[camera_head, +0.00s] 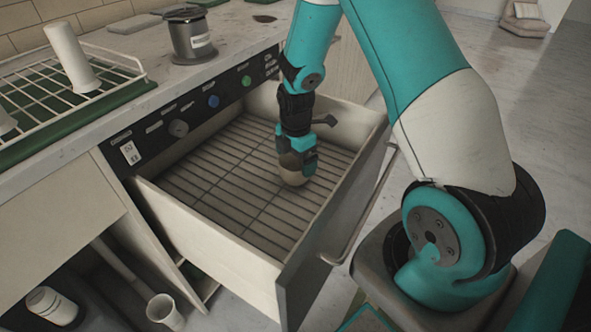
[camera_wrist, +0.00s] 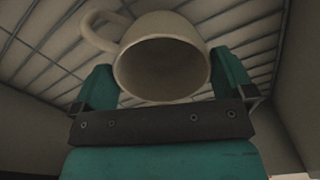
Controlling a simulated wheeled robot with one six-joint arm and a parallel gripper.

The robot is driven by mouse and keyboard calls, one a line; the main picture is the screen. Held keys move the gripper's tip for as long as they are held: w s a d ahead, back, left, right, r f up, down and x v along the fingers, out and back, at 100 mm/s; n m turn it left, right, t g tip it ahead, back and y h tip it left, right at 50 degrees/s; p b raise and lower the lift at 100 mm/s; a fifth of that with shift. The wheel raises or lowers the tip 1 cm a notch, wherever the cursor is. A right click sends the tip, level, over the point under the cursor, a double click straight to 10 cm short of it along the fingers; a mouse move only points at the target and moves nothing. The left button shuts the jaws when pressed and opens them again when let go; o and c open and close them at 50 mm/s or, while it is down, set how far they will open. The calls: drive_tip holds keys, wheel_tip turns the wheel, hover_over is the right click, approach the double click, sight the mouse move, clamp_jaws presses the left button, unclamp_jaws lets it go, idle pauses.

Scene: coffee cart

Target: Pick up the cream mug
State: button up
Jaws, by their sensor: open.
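The cream mug (camera_wrist: 163,68) is in the wrist view, at the top middle, with its open mouth toward the camera and its handle at the upper left. In the head view the mug (camera_head: 291,171) shows under my gripper (camera_head: 297,160), inside the open drawer (camera_head: 215,248) on its slatted floor. My gripper reaches down into the drawer. In the wrist view my gripper's fingers (camera_wrist: 168,88) are apart, one on each side of the mug. I cannot tell whether they touch it.
The drawer's walls stand around my gripper. Its front has a bar handle (camera_head: 352,222). On the counter are a wire rack (camera_head: 118,62), a white cylinder (camera_head: 70,58) and a dark grey canister (camera_head: 190,38). Below left, a pale cup (camera_head: 164,311) shows. The drawer floor left of my gripper is clear.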

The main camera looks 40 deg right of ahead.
sight(297, 169)
wheel_tip(297, 169, down, 4)
drive_tip(key=shift+d+f, duration=0.1)
drive_tip(key=shift+d, duration=0.05)
drive_tip(key=c, duration=0.8)
